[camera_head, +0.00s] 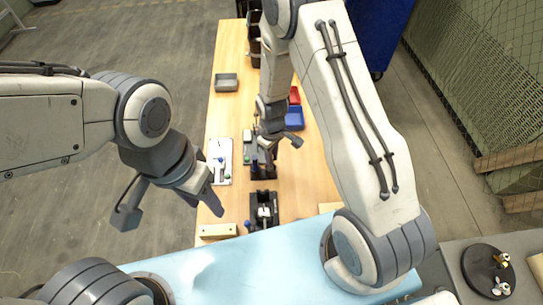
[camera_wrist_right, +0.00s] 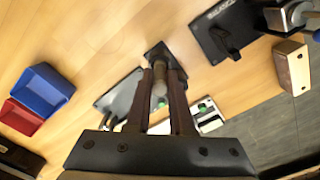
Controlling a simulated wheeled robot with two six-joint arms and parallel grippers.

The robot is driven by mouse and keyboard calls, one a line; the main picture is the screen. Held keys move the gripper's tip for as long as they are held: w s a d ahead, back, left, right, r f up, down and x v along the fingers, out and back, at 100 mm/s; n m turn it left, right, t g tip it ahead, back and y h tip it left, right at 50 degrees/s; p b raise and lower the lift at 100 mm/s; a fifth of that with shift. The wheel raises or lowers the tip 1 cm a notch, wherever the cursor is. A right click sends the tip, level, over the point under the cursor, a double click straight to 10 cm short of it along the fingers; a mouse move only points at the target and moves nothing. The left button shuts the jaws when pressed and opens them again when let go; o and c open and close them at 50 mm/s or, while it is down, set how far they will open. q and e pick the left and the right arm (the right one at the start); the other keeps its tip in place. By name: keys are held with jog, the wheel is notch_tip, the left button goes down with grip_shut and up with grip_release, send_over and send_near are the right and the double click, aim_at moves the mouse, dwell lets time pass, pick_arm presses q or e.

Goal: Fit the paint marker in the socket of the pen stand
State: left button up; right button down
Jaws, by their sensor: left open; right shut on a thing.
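The paint marker (camera_wrist_right: 159,84) is a pale grey-brown cylinder seen nearly end-on in the right wrist view. My right gripper (camera_wrist_right: 163,88) is shut on it, with one dark finger on each side. Beyond it is a black square block (camera_wrist_right: 153,52), which looks like the pen stand; it shows in the head view as a dark base (camera_head: 265,173) just below my right gripper (camera_head: 275,142). I cannot tell whether the marker touches the socket, which is hidden behind it. My left gripper (camera_head: 209,194) is open and empty, above the table's left edge.
A white board (camera_head: 215,149) with green and blue knobs lies left of the stand. A black fixture (camera_head: 255,199) and a wooden block (camera_head: 217,231) are nearer to me. Blue (camera_head: 294,118) and red (camera_head: 295,95) bins and a grey tray (camera_head: 226,83) stand farther back. The table's right side is clear.

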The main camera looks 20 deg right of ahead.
jog(key=shift+f, duration=0.2)
jog(key=c, duration=0.7)
grip_release()
notch_tip(320, 180, up, 10)
jog(key=shift+r+b, duration=0.1)
jog(key=shift+b, duration=0.65)
notch_tip(320, 180, up, 4)
jog(key=p, duration=0.3)
jog(key=shift+r+p, duration=0.15)
jog(key=shift+p, duration=0.15)
